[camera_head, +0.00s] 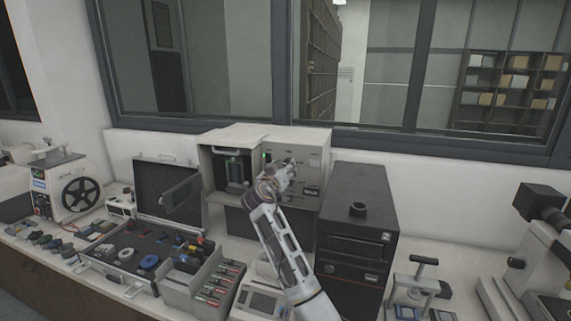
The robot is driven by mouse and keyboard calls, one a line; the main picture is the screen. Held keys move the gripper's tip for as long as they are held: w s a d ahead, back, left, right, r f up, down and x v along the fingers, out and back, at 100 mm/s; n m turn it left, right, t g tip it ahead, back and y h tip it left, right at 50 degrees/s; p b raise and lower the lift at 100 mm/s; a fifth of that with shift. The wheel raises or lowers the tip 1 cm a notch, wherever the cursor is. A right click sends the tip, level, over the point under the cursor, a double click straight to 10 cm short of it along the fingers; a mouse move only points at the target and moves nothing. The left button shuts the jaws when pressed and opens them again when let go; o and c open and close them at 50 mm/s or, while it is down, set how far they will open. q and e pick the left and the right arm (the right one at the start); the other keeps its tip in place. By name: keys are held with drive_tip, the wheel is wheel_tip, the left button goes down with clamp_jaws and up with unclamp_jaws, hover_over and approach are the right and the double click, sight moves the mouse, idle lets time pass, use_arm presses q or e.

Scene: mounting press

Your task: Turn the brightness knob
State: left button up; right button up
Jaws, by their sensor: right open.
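A beige mounting press (314,150) stands at the back of the bench, with an open chamber on its left and a control panel on its right. My right arm reaches up from the bottom of the view, and my right gripper (284,173) is open in front of the panel. It covers part of the panel. I cannot make out the brightness knob; it may be hidden by the gripper or too small to see. I cannot tell whether the gripper touches the panel. My left gripper is not in view.
A black box unit (357,210) stands close on the right of the press. An open tool case (128,273) and a grey divided bin (190,291) lie at the front left. A microscope (535,245) stands at the far right. The window is behind.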

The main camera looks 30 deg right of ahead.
drive_tip(key=shift+p+x, duration=0.3)
drive_tip(key=shift+x, duration=1)
drive_tip(key=c, duration=1)
drive_tip(key=shift+c, duration=0.2)
